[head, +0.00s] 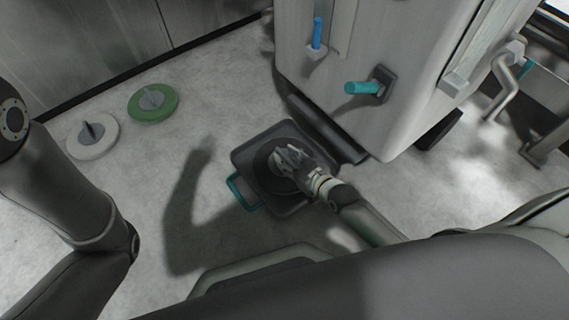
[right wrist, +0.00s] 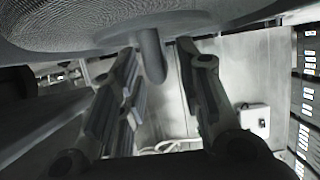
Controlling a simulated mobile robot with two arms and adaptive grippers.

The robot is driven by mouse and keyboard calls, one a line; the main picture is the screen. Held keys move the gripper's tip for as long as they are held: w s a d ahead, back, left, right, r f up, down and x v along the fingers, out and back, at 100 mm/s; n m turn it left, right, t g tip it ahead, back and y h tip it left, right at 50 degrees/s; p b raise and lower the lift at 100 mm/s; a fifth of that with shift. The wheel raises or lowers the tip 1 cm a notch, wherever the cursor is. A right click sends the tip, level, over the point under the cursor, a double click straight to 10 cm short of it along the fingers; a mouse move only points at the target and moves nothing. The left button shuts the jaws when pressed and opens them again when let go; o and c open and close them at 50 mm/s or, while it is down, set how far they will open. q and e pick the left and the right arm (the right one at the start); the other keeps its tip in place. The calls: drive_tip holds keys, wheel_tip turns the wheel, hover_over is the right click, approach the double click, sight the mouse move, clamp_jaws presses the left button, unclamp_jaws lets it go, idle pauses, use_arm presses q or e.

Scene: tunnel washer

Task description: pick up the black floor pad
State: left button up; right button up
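The black floor pad (head: 262,168) is a dark round disc in a grey square tray (head: 242,158) with a teal handle, at the centre of the head view. My right gripper (head: 283,160) is over the pad's middle and hides part of it. In the right wrist view the pad (right wrist: 215,14) fills the top, and its upright grip (right wrist: 152,58) stands between the two fingers of my right gripper (right wrist: 158,65). The fingers are apart, with visible gaps to the grip. My left arm shows at the left of the head view, but its gripper is out of sight.
A green pad (head: 165,107) and a white pad (head: 84,145) lie on the floor at the left. A large light-grey machine (head: 350,40) with a teal handle (head: 362,88) and a blue handle stands just behind the tray. The floor between the pads and tray is clear.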

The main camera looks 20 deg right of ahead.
clamp_jaws()
drive_tip(key=shift+r, duration=0.1)
